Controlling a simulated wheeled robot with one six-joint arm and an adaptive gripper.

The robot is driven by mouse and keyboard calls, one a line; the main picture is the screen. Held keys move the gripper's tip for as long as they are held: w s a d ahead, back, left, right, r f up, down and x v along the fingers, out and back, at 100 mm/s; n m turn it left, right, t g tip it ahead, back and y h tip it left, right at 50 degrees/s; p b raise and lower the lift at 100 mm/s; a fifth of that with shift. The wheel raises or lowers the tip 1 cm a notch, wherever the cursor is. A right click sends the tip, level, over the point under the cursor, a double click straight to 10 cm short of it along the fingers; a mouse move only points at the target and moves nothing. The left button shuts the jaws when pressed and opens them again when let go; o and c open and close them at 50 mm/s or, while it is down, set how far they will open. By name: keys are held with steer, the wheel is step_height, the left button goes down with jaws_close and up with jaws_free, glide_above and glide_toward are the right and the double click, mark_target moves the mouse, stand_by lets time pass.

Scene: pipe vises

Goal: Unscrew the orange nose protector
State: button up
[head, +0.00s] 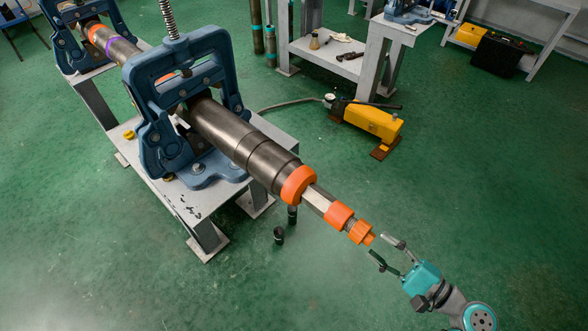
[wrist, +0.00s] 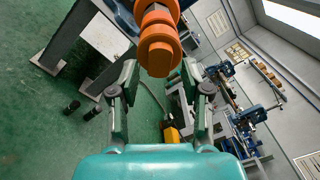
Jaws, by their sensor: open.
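The orange nose protector (head: 361,232) is at the free end of a long steel pipe tool (head: 235,140), which slopes down toward my arm. Behind it are an orange collar (head: 339,214) and a wider orange ring (head: 298,185). In the wrist view the nose protector (wrist: 158,50) shows as a stepped orange piece near the top centre. My gripper (head: 381,248) is open, just off the protector's tip and roughly in line with it. In the wrist view its fingers (wrist: 158,72) appear on either side of the tip. I see no contact.
A blue vise (head: 190,110) on a grey stand (head: 215,236) clamps the pipe. Another blue vise (head: 75,35) stands behind. A yellow pump (head: 372,121) sits on the floor. Small dark cylinders (head: 279,235) stand below the pipe. The green floor around my arm is clear.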

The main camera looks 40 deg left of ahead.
steer(key=shift+a, duration=1.1)
steer(key=shift+w, duration=0.1)
jaws_close()
steer(key=n, duration=1.4)
steer(key=shift+n+g, duration=0.3)
steer(key=shift+n, duration=0.1)
steer(key=shift+f, duration=0.1)
